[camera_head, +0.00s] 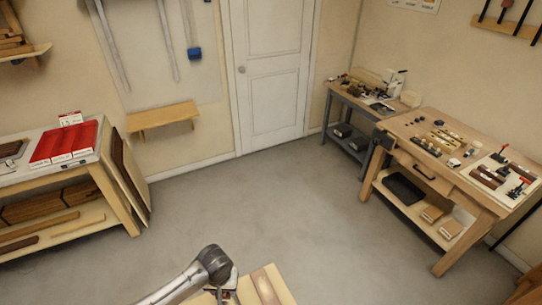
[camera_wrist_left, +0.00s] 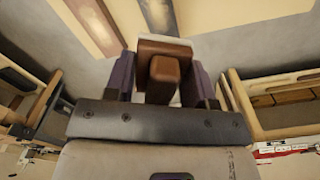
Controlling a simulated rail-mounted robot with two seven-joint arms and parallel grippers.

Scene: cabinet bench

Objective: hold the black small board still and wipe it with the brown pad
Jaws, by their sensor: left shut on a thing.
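My left gripper (camera_head: 226,288) is low in the head view, above or beside a light wooden surface at the bottom edge. In the left wrist view my left gripper (camera_wrist_left: 165,82) is shut on the brown pad (camera_wrist_left: 165,47), a brown block with a raised grip between the fingers and a pale layer along its far edge. The pad's wiping face is hidden. My right gripper is not in view.
The light wooden surface (camera_head: 283,284) has a brown strip.

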